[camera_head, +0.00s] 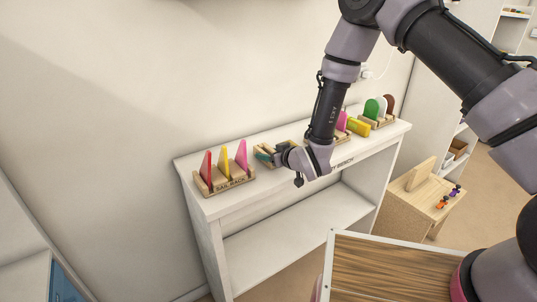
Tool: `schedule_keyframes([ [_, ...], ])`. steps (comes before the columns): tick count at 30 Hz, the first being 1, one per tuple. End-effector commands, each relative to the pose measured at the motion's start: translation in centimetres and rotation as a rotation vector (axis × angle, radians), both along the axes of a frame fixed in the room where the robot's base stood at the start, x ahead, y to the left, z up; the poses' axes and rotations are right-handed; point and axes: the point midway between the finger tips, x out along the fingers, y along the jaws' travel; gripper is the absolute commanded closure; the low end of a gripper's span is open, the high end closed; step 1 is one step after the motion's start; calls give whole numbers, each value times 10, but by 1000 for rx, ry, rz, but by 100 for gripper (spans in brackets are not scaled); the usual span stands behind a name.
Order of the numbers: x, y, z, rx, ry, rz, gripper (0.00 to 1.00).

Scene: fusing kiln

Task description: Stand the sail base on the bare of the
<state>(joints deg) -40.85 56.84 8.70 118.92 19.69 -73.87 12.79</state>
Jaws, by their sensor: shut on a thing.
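My gripper (270,153) is over the top of the white bench, at a wooden rack (293,142) in the middle. It is shut on a small teal piece (263,156), which shows at its fingertips. Whether the piece touches the rack I cannot tell, since my gripper and arm hide much of the rack. To the left stands a wooden rack marked SAIL RACK (230,183). It holds a red sail (207,169), a yellow sail (223,162) and a pink sail (241,155), all upright. No part is clearly recognisable as the sail base.
The white bench (215,208) stands against the wall with an empty lower shelf. At its right end a rack (378,122) holds green, white and brown pieces, with a yellow block (358,127) nearby. A wooden stand (405,205) is to the right; a wood-grain panel (385,275) is in front.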

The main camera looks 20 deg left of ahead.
Motion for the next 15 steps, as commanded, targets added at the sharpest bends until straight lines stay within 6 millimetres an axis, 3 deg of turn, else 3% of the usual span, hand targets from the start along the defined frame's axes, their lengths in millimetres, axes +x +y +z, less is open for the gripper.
schedule_keyframes([
  [9, 0, 0, -3, 0, 0, 0, 100],
  [10, 0, 0, -3, 0, 0, 0, 33],
  [12, 0, 0, -3, 0, 0, 0, 10],
  [15, 0, 0, -3, 0, 0, 0, 10],
])
